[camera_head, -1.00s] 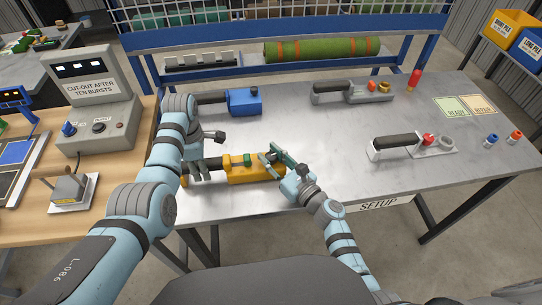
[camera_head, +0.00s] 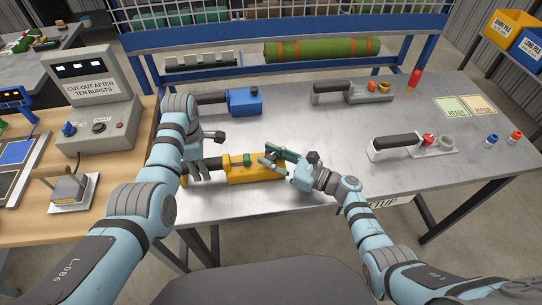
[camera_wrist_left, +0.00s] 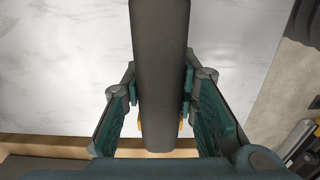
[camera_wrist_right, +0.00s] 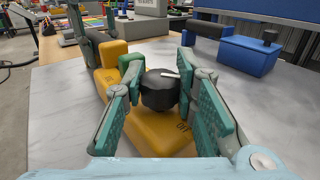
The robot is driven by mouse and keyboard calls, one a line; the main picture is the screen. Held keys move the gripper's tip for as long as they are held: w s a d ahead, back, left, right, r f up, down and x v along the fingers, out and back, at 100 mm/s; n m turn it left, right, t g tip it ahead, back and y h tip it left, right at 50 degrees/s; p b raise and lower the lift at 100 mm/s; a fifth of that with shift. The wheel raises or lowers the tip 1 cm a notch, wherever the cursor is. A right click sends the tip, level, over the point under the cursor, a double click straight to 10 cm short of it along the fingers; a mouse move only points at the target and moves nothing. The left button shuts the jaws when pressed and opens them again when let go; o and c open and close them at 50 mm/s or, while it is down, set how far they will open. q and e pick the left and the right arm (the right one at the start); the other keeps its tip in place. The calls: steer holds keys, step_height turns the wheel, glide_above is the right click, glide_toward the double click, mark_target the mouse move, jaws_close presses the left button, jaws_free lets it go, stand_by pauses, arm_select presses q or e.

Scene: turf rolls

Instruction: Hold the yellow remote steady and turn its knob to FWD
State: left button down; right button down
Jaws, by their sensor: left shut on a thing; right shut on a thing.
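The yellow remote (camera_head: 255,176) lies on the metal table at front left, with its dark handle toward the left. My left gripper (camera_head: 196,174) is shut on that handle; in the left wrist view the handle (camera_wrist_left: 158,60) runs between its two green-padded fingers. My right gripper (camera_head: 277,161) is shut on the remote's black knob; in the right wrist view the knob (camera_wrist_right: 158,92) sits between the fingertips. A white line on the knob slants slightly across its top. A green button (camera_wrist_right: 127,64) stands behind the knob.
A blue remote (camera_head: 244,101) lies behind the yellow one. Two grey remotes stand at back right (camera_head: 366,92) and right (camera_head: 412,145). A control box (camera_head: 97,127) stands on the wooden bench at left. The table's middle is clear.

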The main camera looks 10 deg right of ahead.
arm_select(q)
steer(key=shift+d, duration=0.15)
arm_select(e)
steer(key=shift+f+n+g+y, duration=0.15)
steer(key=shift+n+g+y, duration=0.4)
steer(key=shift+g, duration=0.25)
steer(key=shift+s, duration=0.1)
steer(key=c, duration=1.3)
jaws_free()
steer(key=v, duration=1.2)
steer(key=shift+d, duration=0.1)
arm_select(q)
steer(key=c, duration=1.2)
jaws_free()
